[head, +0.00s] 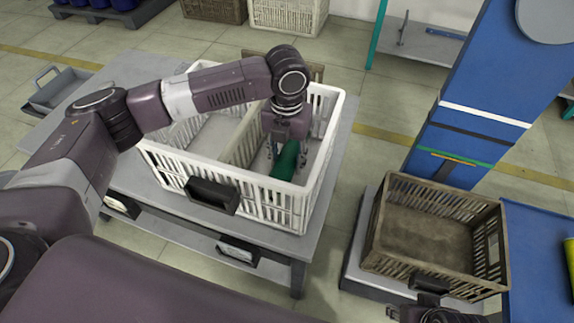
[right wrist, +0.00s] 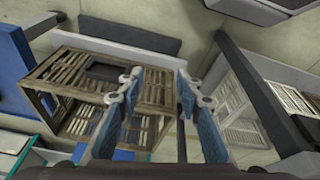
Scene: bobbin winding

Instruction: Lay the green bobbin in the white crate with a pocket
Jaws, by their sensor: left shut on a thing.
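The white crate (head: 272,212) stands on a grey table, and a beige divider (head: 245,138) splits its inside into two pockets. My left gripper (head: 283,155) reaches down into the right-hand pocket and is shut on the green bobbin (head: 285,162). The bobbin is inside that pocket, low between the walls; whether it touches the crate floor cannot be told. The gripper hides part of it. My right gripper (right wrist: 155,105) is open and empty in the right wrist view, with its two fingers apart. It also shows partly at the bottom edge of the head view (head: 425,310).
An empty brown crate (head: 425,225) stands on a low stand at right, beside a blue column (head: 465,100). The grey table (head: 125,165) has free room left of the white crate. More crates (head: 290,15) stand at the back wall.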

